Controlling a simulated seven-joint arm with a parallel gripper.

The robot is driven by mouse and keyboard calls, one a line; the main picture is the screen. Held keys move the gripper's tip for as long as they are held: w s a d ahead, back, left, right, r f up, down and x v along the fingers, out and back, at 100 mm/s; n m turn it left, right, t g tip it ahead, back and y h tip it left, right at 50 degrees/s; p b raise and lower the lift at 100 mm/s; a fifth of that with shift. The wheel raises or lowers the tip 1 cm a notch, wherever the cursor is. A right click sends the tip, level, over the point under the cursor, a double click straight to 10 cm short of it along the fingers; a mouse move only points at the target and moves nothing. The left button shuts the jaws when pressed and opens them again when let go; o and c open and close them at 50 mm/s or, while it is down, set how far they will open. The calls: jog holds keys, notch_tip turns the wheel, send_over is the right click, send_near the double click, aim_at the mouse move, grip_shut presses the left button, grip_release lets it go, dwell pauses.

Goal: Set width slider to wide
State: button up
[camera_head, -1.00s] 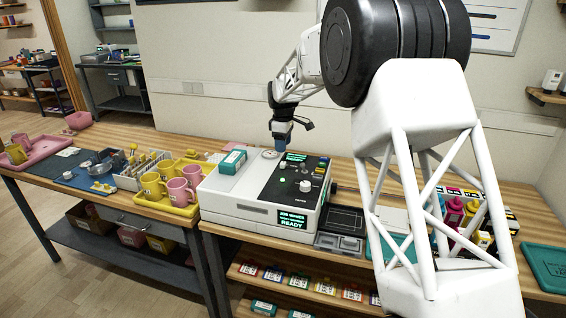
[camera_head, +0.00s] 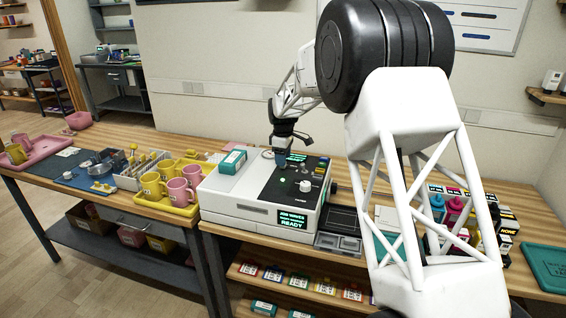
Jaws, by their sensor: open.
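The press (camera_head: 245,200) is a white box with a dark control panel (camera_head: 297,182) on top and a green lit screen (camera_head: 292,219) reading READY on its front. The panel carries a white knob (camera_head: 305,186), small buttons and another green display near its back. The width slider cannot be told apart at this size. My gripper (camera_head: 281,158) points down, just above the back left part of the panel, and partly hides it. It is open; whether it touches anything cannot be told.
A teal box (camera_head: 233,161) lies on the press's left top. A yellow tray (camera_head: 172,207) with pink and yellow mugs stands left of the press. A dark tray (camera_head: 340,232) sits at its right. Ink bottles (camera_head: 455,210) stand farther right, partly behind my arm.

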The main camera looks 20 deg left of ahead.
jog(key=shift+f, duration=1.05)
grip_shut()
